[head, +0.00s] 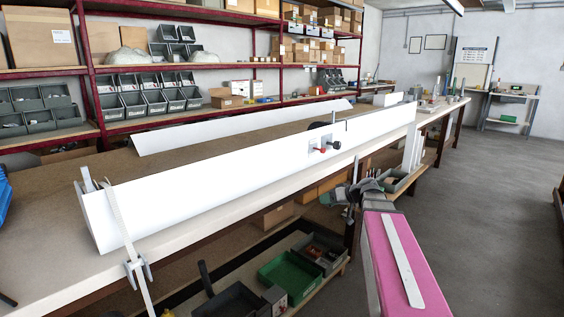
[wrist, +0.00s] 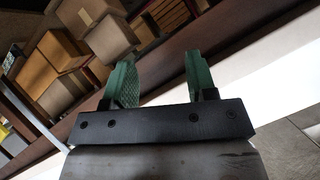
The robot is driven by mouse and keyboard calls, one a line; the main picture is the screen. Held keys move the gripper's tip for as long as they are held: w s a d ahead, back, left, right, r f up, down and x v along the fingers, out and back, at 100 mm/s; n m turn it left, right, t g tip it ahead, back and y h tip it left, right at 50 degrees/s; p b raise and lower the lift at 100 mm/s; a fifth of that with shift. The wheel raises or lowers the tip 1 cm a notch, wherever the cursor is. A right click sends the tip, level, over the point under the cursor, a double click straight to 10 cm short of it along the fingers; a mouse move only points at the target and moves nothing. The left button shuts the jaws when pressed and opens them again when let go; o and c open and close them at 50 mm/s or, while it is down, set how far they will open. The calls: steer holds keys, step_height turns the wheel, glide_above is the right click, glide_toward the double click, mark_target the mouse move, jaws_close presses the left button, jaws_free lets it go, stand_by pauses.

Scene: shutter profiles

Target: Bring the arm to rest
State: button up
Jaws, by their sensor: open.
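My gripper (wrist: 158,80) is open and empty in the wrist view, its two green fingers apart with nothing between them. In the head view my arm's pink link reaches in at the lower right, and the gripper end lies near the front edge of the workbench (head: 180,228), where its fingers are hard to make out. A long white shutter profile (head: 220,200) lies along the bench's front edge, with a strap and clamp at its left end. My gripper is apart from it.
A second white profile (head: 240,128) lies farther back on the bench. A small fixture with a red knob (head: 322,149) sits at the long profile. Below are a green crate (head: 290,277) and cardboard boxes (wrist: 92,60). The floor (head: 490,200) at right is clear.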

steer(key=s+a+f+m+g+h, duration=0.2)
steer(key=s+f+m+g+h, duration=0.3)
steer(key=s+f+h, duration=0.5)
steer(key=s+f+g, duration=0.1)
steer(key=s+f, duration=0.7)
steer(key=f, duration=0.3)
steer(key=shift+s+f+g, duration=0.35)
steer(key=shift+s+g, duration=0.05)
